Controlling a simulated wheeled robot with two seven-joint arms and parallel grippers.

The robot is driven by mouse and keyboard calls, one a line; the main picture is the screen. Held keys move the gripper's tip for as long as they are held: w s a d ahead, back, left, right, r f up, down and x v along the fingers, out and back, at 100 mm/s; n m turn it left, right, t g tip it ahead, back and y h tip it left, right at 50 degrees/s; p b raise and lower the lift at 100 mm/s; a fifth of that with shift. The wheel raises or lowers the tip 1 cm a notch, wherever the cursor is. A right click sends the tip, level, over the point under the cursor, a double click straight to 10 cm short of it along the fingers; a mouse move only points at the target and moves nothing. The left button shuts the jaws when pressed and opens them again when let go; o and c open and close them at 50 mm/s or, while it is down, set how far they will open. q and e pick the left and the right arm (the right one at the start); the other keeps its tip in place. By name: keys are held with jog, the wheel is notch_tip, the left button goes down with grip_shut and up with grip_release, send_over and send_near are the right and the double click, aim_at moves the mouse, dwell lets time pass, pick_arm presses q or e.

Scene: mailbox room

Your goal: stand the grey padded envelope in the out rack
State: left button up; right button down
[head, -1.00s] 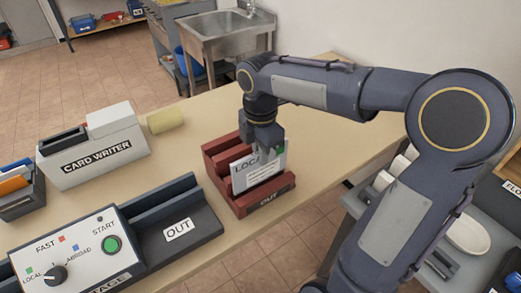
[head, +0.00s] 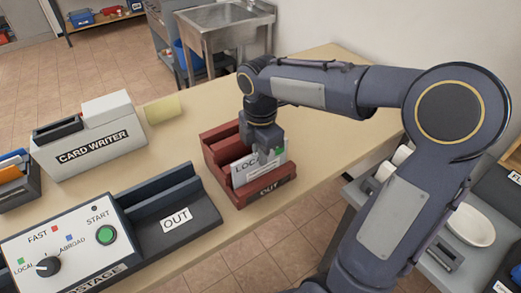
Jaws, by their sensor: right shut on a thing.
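The dark red out rack (head: 213,158) stands on the table with an OUT label on its front. A pale grey envelope (head: 240,176) marked LOCAL, with a green mark at its right, stands upright in the front slot of the rack. Its lower edge is hidden behind the rack's front wall. My right gripper (head: 264,151) is shut on the envelope's top edge from above and hides part of its face. My left gripper is not in view.
A postage machine (head: 70,250) with a dark OUT tray (head: 200,228) is at front left. A card writer (head: 90,145) and a yellow pad (head: 162,109) are behind it. The tabletop right of the rack is clear. A grey side table (head: 425,238) stands at right.

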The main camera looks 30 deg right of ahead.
jog(key=shift+s+f, duration=0.1)
jog(key=shift+f, duration=0.25)
jog(key=c, duration=1.7)
grip_release()
jog(key=o, duration=0.3)
jog(key=shift+s, duration=0.15)
jog(key=shift+w+r+p, duration=0.4)
jog(key=shift+r+p, duration=0.3)
jog(key=shift+s+r+p, duration=0.15)
jog(key=shift+r+p, duration=0.55)
jog(key=shift+r, duration=0.15)
notch_tip(320, 180, up, 4)
jog(key=p, duration=0.4)
